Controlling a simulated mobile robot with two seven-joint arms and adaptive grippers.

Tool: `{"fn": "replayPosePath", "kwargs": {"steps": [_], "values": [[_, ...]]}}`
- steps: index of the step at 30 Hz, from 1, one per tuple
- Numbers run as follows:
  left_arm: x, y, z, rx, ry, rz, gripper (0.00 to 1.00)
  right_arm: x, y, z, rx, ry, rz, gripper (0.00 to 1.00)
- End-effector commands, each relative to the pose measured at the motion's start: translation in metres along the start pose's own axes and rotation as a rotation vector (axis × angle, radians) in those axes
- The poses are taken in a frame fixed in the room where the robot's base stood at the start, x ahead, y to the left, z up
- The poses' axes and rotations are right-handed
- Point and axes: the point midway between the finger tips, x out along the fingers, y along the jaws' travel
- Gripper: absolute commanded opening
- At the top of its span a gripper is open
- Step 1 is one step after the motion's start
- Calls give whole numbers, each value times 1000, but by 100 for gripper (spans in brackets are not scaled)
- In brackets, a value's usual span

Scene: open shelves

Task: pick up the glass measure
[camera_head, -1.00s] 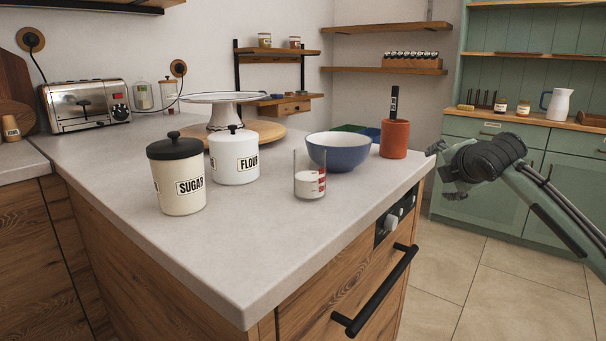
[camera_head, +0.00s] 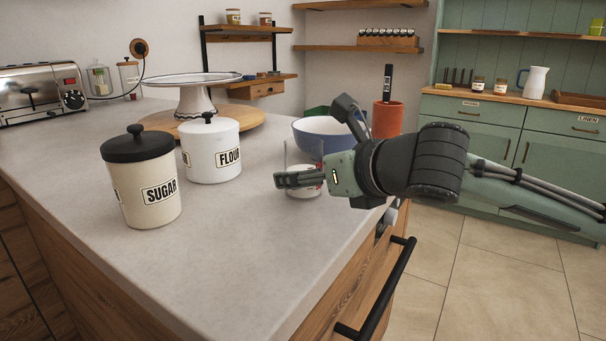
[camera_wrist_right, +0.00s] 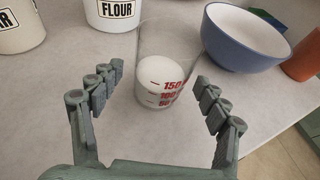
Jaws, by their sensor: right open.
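The glass measure (camera_wrist_right: 166,75) is a clear upright beaker with red markings and white contents, standing on the counter. In the right wrist view it stands just ahead of my open right gripper (camera_wrist_right: 155,98), roughly centred between the fingers; I cannot tell how far it reaches in between them. In the head view the glass measure (camera_head: 303,155) is partly hidden behind my right gripper (camera_head: 312,145), whose fingers are spread apart. My left gripper is not in view.
A blue bowl (camera_head: 318,136) stands close behind the glass measure, with a terracotta pot (camera_head: 388,119) beyond it. A white flour canister (camera_head: 208,157) and a cream sugar canister (camera_head: 145,190) stand to the left. The front of the counter (camera_head: 235,260) is clear.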

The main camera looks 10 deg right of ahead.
Motion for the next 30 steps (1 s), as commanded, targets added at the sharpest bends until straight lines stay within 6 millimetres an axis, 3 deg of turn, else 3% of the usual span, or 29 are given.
{"fn": "replayPosePath", "kwargs": {"steps": [5, 13, 27, 30], "values": [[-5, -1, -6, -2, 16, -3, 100, 21, 0, 0, 1, 1, 0, 75], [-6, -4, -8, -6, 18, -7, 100, 24, 0, 0, 1, 0, 0, 75], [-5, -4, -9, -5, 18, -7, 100, 23, 0, 0, 1, 0, -1, 17], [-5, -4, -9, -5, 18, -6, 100, 23, -1, 1, 1, -2, -1, 16]]}}
